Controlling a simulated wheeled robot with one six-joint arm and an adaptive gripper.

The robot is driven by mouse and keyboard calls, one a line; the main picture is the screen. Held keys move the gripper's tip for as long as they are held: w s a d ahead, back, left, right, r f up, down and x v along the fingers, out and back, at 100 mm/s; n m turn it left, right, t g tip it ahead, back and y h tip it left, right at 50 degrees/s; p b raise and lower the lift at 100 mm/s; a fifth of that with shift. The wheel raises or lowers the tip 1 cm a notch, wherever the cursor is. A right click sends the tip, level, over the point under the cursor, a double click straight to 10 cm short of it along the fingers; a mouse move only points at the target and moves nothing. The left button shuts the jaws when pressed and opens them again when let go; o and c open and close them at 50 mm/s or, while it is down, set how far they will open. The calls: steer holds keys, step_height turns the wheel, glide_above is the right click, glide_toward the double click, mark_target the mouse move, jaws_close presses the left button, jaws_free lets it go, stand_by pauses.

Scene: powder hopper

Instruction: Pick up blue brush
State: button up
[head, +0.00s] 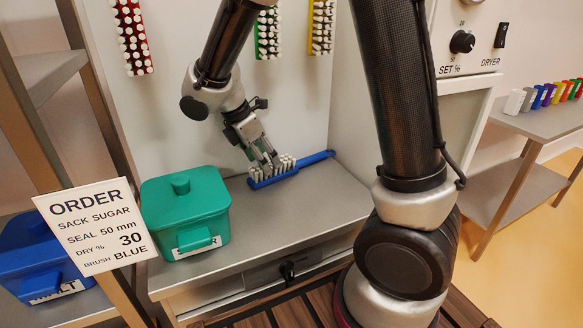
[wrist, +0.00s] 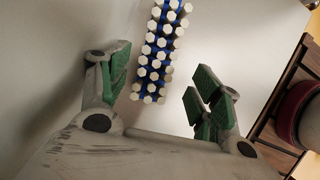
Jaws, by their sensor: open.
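The blue brush (head: 318,159) lies on the grey counter with its white bristles facing up and its handle pointing to the right. My gripper (head: 266,162) is at the bristle end of the brush, pointing down, with its fingers apart. In the wrist view the brush (wrist: 157,62) shows as a blue strip with rows of white bristle tufts. It lies ahead of and between the open green-padded fingers of my gripper (wrist: 158,88). I cannot tell from these views whether a finger touches the brush.
A green lidded box (head: 186,215) stands left of the brush on the counter (head: 330,196). Red, green and yellow brushes hang on the wall behind. An order sign (head: 96,228) reads brush blue. A blue box (head: 38,262) stands at far left. The dryer panel (head: 468,40) is at right.

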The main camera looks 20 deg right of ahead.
steer(key=x, duration=0.5)
steer(key=shift+w+a, duration=0.2)
steer(key=shift+a, duration=0.1)
steer(key=shift+c, duration=0.3)
steer(key=c, duration=1.2)
